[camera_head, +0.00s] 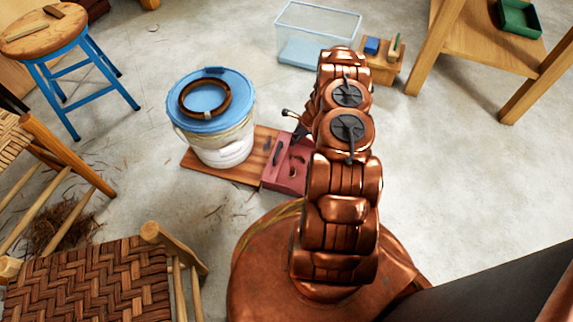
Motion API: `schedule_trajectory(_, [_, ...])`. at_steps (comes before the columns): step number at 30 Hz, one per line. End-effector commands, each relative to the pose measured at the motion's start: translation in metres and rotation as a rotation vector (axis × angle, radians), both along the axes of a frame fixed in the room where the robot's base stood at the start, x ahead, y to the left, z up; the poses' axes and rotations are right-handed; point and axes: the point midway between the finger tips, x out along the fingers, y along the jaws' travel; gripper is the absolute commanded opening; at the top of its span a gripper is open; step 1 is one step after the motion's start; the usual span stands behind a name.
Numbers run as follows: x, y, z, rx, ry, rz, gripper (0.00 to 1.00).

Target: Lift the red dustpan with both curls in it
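The red dustpan (283,180) is in the middle of the view, left of my arm, at the right end of a wooden board. Dark curved shapes that look like two curls, one at the left (277,152) and one at the right (297,170), lie in it. My gripper (299,131) shows only as a small dark part at the pan's far side, beside my copper arm. A small dark stick with a pale tip (288,113) pokes out there; it may be the pan's handle. My arm hides the pan's right side and most of the gripper, so its grip is unclear.
A white bucket (222,149) with a blue lid and a brown ring (226,101) stands on the board (212,171). A clear bin (318,22) and wooden box (384,70) stand behind. A blue-legged stool (45,35), woven seat (90,285) and wooden table (480,40) surround open floor.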

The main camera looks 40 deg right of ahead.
Motion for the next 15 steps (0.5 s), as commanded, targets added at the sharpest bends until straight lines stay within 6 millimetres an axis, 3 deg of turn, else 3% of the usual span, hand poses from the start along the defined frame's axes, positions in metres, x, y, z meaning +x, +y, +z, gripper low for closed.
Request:
schedule_trajectory(3, [0.0, -0.0003, 0.001, 0.0, 0.0, 0.0, 0.36])
schedule_trajectory(13, [0.0002, -0.0005, 0.0011, -0.001, -0.001, 0.0, 0.02])
schedule_trajectory(15, [0.0001, -0.0004, 0.0011, -0.001, -0.001, 0.0, 0.0])
